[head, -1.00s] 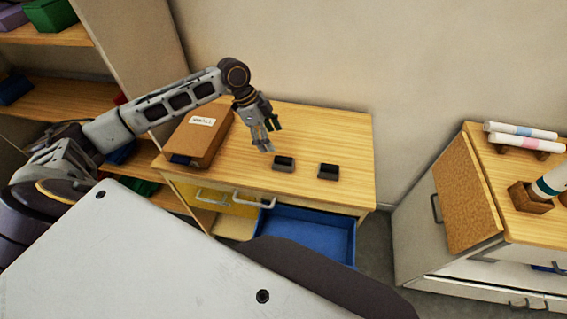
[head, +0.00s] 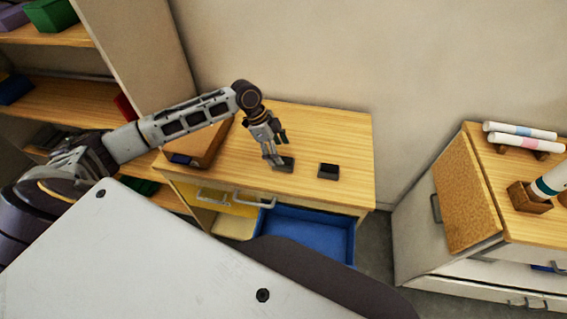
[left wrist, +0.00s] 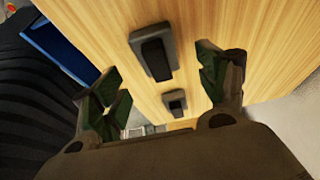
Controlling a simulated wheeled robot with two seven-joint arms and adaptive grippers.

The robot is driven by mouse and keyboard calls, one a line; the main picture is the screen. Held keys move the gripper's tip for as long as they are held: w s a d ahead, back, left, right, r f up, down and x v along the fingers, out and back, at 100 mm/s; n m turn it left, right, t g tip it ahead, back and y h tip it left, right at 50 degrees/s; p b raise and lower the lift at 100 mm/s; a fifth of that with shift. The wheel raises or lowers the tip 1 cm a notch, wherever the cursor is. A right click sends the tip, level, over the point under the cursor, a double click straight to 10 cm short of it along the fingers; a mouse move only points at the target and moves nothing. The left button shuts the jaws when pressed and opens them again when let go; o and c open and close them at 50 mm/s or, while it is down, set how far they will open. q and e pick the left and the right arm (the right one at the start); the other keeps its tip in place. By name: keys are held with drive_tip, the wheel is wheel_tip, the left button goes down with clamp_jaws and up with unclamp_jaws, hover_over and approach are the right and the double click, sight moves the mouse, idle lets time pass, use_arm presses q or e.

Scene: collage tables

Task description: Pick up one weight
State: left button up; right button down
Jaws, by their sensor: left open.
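Two small dark grey block-shaped weights lie on the wooden table. The left weight (head: 284,164) is partly hidden by my left gripper (head: 273,163) in the head view. The right weight (head: 328,171) stands clear beside it. My left gripper is open and its fingertips are close to the left weight. In the left wrist view, the nearer weight (left wrist: 154,52) shows between the open fingers (left wrist: 160,85), and the other weight (left wrist: 175,102) lies beyond it. I cannot tell whether the fingers touch the nearer one. My right gripper is in neither view.
A brown box (head: 205,147) lies on the table's left, partly behind my arm. A blue drawer (head: 310,236) stands open below the table front. Shelves (head: 50,100) are at left. A cabinet with rolled papers (head: 522,140) is at right.

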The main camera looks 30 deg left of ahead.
sight(283, 158)
use_arm(q)
drive_tip(key=shift+p+x, duration=0.35)
drive_tip(key=shift+x, duration=2.2)
drive_tip(key=shift+s+d, duration=0.1)
drive_tip(key=shift+r, duration=0.1)
drive_tip(key=c, duration=1.5)
